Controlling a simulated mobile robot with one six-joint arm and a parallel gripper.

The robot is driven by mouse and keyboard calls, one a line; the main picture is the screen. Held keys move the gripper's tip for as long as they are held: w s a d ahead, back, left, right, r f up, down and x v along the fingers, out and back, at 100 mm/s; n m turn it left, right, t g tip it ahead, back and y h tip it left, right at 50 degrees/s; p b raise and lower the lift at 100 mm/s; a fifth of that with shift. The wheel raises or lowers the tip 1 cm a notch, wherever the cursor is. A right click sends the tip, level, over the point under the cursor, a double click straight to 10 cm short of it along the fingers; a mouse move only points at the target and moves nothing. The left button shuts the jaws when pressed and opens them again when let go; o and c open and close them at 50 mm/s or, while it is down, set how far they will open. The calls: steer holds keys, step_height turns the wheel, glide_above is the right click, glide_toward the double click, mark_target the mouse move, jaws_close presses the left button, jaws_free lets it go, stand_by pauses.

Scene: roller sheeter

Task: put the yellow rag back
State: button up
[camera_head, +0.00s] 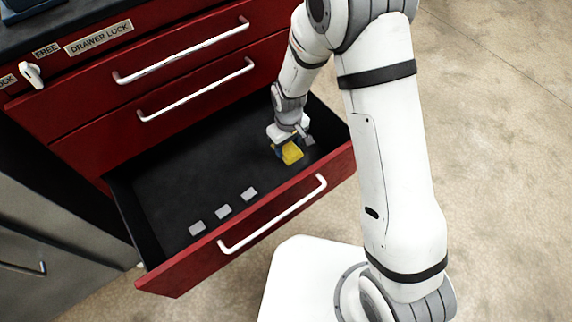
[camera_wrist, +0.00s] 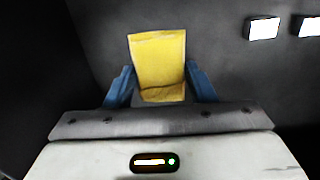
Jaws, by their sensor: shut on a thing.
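The yellow rag (camera_head: 291,154) is at the right part of an open red drawer (camera_head: 300,179), low inside it. My gripper (camera_head: 288,148) reaches down into the drawer and is shut on the rag. In the wrist view the yellow rag (camera_wrist: 158,60) sits between the two blue fingers of my gripper (camera_wrist: 160,88). Whether the rag touches the drawer's dark floor, I cannot tell.
Several small light-grey blocks (camera_head: 223,211) lie on the drawer floor toward the front left; two bright ones (camera_wrist: 263,28) show in the wrist view. Closed red drawers (camera_head: 190,55) stand above. The drawer's middle is bare. A white handle (camera_head: 272,215) is on its front.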

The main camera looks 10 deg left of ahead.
step_height(320, 180, down, 8)
steer(key=b, duration=0.2)
steer(key=shift+f+b, duration=0.15)
steer(key=shift+b, duration=0.15)
steer(key=shift+f, duration=0.2)
steer(key=o, duration=0.9)
